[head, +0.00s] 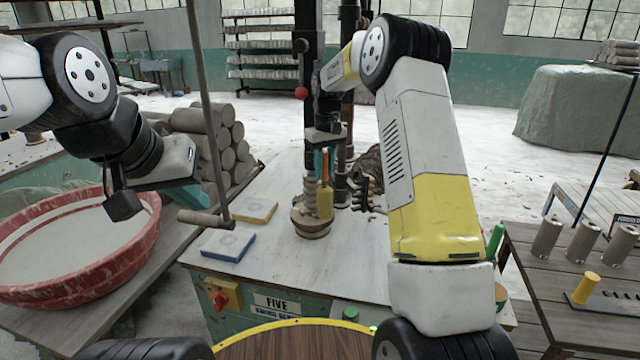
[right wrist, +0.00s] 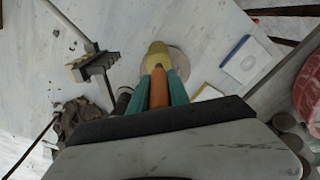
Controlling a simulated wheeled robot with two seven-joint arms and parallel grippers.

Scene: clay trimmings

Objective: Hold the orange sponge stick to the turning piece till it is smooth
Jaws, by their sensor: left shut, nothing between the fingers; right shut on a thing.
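My right gripper (head: 322,163) is shut on the sponge stick, its orange handle (right wrist: 159,88) upright between the teal fingers. The stick's yellow sponge head (head: 325,204) points down at the grey ribbed clay piece (head: 309,188), which stands on a round wheel head (head: 312,229). In the head view the sponge overlaps the piece's right side; I cannot tell whether they touch or how smooth the clay is. In the right wrist view the yellow head (right wrist: 157,56) lies over the wheel and hides the piece. My left gripper (head: 200,199) is shut and empty at the left, beside a wooden lever handle.
A dark toothed profile tool (head: 366,190) stands right of the piece. A blue-edged tile (head: 228,246) and a yellow-edged tile (head: 256,211) lie left on the bench. A red basin (head: 140,235) and stacked clay rolls (head: 200,122) are further left. Clay cylinders (head: 584,242) stand at right.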

